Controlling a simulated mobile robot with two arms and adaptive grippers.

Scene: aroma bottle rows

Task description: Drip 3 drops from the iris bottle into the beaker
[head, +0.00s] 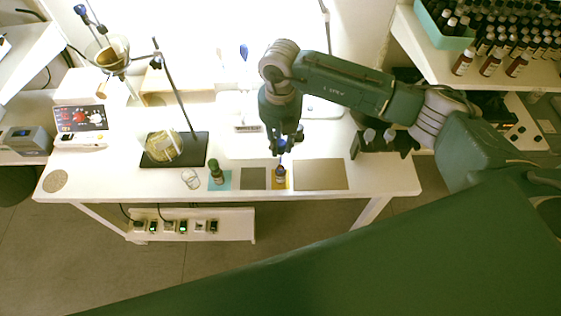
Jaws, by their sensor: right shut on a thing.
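A small dark bottle (281,174) stands upright on a yellow mat on the white table. Its label is too small to read, so I cannot tell if it is the iris bottle. I cannot tell if the dropper is still seated in the bottle's neck. A small clear glass beaker (190,180) stands further left on the table. Between them, a green-topped bottle (215,173) stands on a teal mat. My left gripper is out of view.
A grey mat (253,179) lies between the two bottles, and a brown-grey mat (320,175) lies to the right. A stand with a dark base (190,151) rises behind the beaker. A dark rack (384,140) sits at the right. The table's front left is mostly clear.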

